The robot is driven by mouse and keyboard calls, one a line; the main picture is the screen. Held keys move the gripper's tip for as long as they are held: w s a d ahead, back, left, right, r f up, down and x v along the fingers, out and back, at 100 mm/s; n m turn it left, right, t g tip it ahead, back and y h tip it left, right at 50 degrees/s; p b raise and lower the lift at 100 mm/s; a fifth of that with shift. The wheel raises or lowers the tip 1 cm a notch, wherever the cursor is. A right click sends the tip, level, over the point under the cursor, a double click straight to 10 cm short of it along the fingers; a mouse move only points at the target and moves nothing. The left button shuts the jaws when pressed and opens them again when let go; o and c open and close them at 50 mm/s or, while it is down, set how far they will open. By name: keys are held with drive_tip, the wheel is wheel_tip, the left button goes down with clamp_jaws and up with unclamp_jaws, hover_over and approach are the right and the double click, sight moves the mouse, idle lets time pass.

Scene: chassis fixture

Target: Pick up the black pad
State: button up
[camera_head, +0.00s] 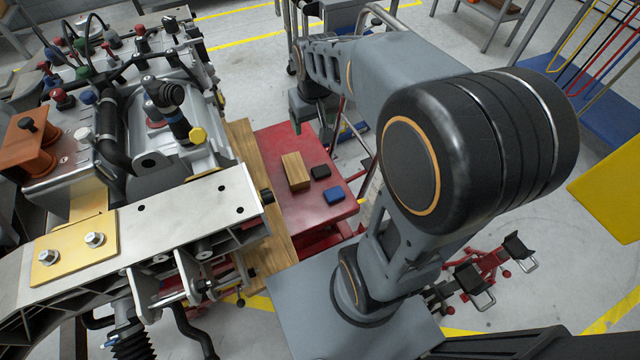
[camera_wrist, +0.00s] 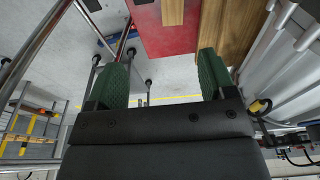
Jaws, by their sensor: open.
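The black pad (camera_head: 320,172) lies flat on the red tabletop (camera_head: 285,140) in the head view, just right of a wooden block (camera_head: 295,171) and above a blue pad (camera_head: 333,194). In the wrist view a dark sliver at the top edge (camera_wrist: 143,1) looks like the black pad, mostly cut off. My gripper (camera_head: 310,128) is beyond the table's far edge in the head view, apart from the pad. In the wrist view its green fingers (camera_wrist: 162,72) are spread wide with nothing between them.
The wooden block also shows in the wrist view (camera_wrist: 172,12). A wooden plank (camera_head: 247,150) runs along the table's left side, beside the chassis with its engine (camera_head: 150,130). A metal rail (camera_wrist: 38,50) stands left in the wrist view.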

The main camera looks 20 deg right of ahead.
drive_tip(key=w+d+f+g+b, duration=0.1)
drive_tip(key=w+d+f+b, duration=0.2)
drive_tip(key=f, duration=0.5)
drive_tip(key=w+d+f+b, duration=0.1)
drive_tip(key=w+f+b, duration=0.35)
drive_tip(key=f, duration=0.25)
drive_tip(key=w+d+f+g+b, duration=0.1)
drive_tip(key=w+d+f+b, duration=0.15)
drive_tip(key=f+b, duration=0.4)
hover_over(321, 170)
wheel_tip(321, 170, down, 9)
drive_tip(key=shift+b, duration=0.4)
drive_tip(key=shift+f+b, duration=1.55)
drive_tip(key=shift+f, duration=1.7)
drive_tip(key=shift+r, duration=0.1)
drive_tip(key=c, duration=0.6)
drive_tip(key=shift+r, duration=0.1)
